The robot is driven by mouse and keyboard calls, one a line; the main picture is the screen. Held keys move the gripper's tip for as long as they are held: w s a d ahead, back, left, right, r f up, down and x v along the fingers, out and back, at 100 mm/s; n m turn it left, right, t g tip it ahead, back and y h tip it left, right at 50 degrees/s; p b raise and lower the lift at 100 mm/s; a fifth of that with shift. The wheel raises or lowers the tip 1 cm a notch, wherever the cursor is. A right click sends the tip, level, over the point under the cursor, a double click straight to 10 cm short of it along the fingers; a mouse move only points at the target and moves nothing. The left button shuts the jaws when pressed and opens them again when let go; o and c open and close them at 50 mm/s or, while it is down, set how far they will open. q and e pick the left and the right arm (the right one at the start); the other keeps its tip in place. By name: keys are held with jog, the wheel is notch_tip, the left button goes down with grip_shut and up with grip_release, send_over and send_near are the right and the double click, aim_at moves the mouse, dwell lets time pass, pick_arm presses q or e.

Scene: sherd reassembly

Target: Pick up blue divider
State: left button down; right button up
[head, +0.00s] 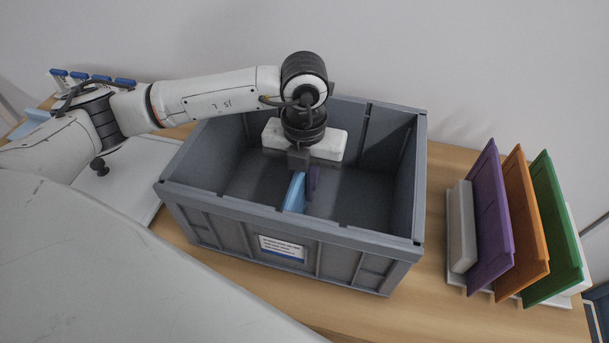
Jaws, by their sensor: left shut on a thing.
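The blue divider (295,193) is a light blue panel standing on edge inside the grey crate (225,203), near the middle of its front wall. My left gripper (301,166) reaches down into the crate and is shut on the blue divider at its upper end. The gripper covers part of the panel, and the front wall hides its lower part. I cannot tell whether it touches the crate floor. A narrow dark purple strip (313,181) shows just right of the divider; what it belongs to is unclear. My right gripper is not in view.
Right of the crate, purple (486,220), orange (525,225) and green (553,230) panels lean in a white rack, with a grey block (461,226) beside them. A white board (128,178) and blue-topped items (92,78) are at left. Bare wooden table (440,185) separates crate and rack.

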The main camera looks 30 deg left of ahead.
pick_arm(q)
notch_tip(320, 180, up, 28)
jog(key=p, duration=0.2)
jog(key=shift+p, duration=0.35)
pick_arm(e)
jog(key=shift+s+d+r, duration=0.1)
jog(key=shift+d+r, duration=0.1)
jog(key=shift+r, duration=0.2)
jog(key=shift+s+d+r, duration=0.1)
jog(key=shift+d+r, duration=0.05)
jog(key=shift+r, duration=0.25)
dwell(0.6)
